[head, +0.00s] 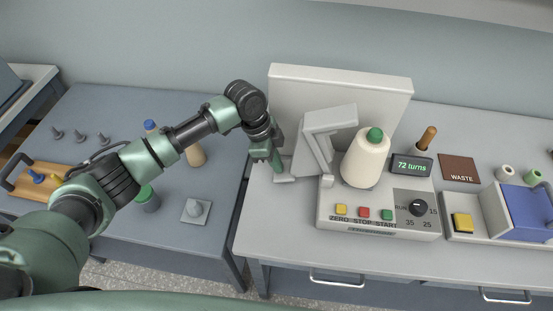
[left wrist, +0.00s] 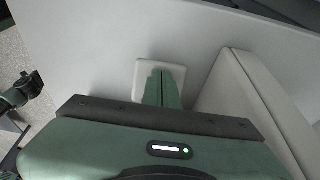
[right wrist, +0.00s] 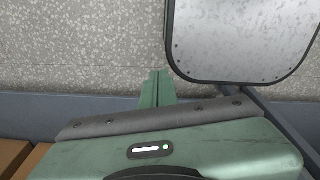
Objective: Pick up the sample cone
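A large cream cone (head: 364,160) with a green top stands upright on the winding machine in the head view. A tan cone (head: 195,155) stands on the left table, partly hidden behind my left arm. I cannot tell by a label which one is the sample cone. My left gripper (head: 275,165) points down over a small white square pad (head: 285,178), left of the machine; the pad also shows in the left wrist view (left wrist: 144,82). Its fingers (left wrist: 163,88) are together with nothing seen between them. My right gripper (right wrist: 157,88) is shut and empty, above the floor.
The machine (head: 378,229) has a white arm (head: 318,140) and back panel beside my left gripper. A grey square piece (head: 196,211) and wooden board (head: 40,178) are on the left table.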

